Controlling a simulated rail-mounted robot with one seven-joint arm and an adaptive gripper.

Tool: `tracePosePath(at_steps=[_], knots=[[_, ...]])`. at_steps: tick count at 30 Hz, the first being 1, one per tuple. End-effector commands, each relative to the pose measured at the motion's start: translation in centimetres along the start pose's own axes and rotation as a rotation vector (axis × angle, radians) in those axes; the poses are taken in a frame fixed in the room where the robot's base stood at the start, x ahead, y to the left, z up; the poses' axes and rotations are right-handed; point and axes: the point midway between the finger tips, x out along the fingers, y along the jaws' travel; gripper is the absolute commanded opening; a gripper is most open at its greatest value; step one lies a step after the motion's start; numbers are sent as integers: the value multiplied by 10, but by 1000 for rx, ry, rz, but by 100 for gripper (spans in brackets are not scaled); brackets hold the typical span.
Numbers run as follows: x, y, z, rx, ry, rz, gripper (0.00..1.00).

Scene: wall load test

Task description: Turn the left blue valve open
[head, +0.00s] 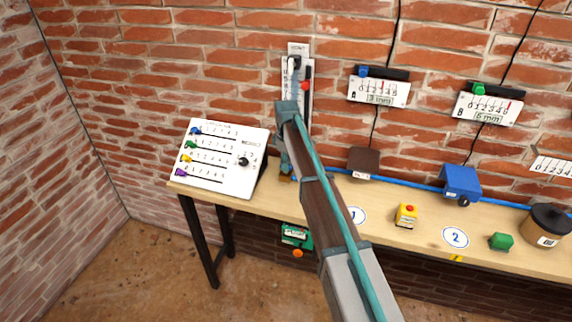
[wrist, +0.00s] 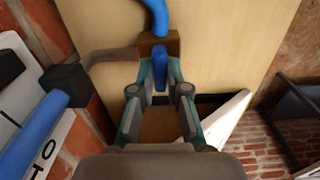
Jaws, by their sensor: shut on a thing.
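The left blue valve shows in the wrist view as a brass-brown body (wrist: 157,44) with a small blue handle (wrist: 160,78). A blue pipe (wrist: 152,12) joins the body. My gripper (wrist: 160,72) is shut on the blue handle, with one teal finger on each side. The handle points down the picture, roughly in line with the fingers. In the head view my gripper (head: 286,163) is low at the wall near the table's back edge, left of the brown box. My arm hides most of the valve there.
A white panel with coloured sliders (head: 222,158) stands left of my arm on the wooden table (head: 385,222). A tall gauge (head: 305,95) is on the brick wall behind my arm. A brown box (head: 363,162), a yellow button box (head: 406,216) and a blue box (head: 460,183) are to the right.

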Motion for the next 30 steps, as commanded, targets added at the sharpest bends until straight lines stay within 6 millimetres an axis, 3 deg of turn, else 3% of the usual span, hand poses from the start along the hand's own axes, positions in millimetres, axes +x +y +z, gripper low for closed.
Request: tracePosePath(at_steps=[17,18,22,30], knots=[[-1,0,-1,-41,2,1,0],[-1,0,-1,-41,2,1,16],[-1,0,0,-40,1,1,38],[0,0,0,-39,1,0,40]])
